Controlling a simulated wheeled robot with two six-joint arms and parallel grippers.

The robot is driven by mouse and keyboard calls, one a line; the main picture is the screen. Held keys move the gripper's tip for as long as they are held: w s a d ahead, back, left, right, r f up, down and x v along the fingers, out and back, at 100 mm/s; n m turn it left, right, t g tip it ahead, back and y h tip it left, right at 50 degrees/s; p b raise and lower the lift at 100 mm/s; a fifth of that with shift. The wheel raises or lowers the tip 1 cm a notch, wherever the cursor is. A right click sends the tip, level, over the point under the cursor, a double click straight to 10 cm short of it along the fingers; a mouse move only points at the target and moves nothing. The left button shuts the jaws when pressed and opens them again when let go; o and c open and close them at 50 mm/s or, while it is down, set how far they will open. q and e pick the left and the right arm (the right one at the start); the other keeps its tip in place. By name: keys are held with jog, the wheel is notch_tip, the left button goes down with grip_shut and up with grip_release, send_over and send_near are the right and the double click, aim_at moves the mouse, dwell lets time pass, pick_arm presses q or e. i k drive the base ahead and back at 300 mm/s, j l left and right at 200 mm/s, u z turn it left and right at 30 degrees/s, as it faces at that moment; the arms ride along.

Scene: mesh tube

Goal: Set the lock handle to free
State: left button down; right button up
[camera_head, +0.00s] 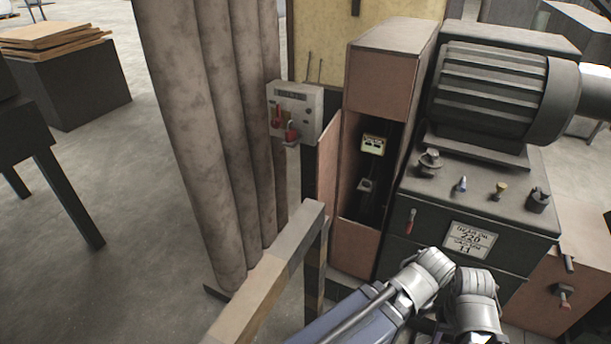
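A small red-tipped handle (410,221) hangs near-vertically on the upper left of the dark machine cabinet (400,248)'s front. Another handle with a reddish knob (565,298) sits on the brown panel at lower right. A grey control box (297,108) on the left carries red levers (290,132). I cannot tell which is the lock handle, and no "free" marking is readable. My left gripper (437,262) is in front of the cabinet, below its white label. My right gripper (475,283) is just right of it. Neither visibly holds anything; their fingers cannot be made out.
A motor (490,90) sits atop the cabinet, with several knobs below it. A brown open locker (392,60) stands left of the cabinet. Large vertical pipes (215,120) and a wooden rail (268,285) stand further left.

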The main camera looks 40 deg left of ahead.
aim_at(411, 220)
jog(key=j, duration=0.7)
jog(key=k+j+z, duration=0.1)
jog(key=j, duration=1.3)
jog(key=k+j+z, duration=0.1)
jog(key=j, duration=0.6)
jog(key=i+l, duration=0.1)
jog(key=l, duration=0.25)
jog(key=i+l, duration=0.1)
jog(key=l, duration=0.3)
jog(key=i+l, duration=0.15)
jog(key=l, duration=0.2)
jog(key=i+l, duration=0.1)
jog(key=l, duration=0.3)
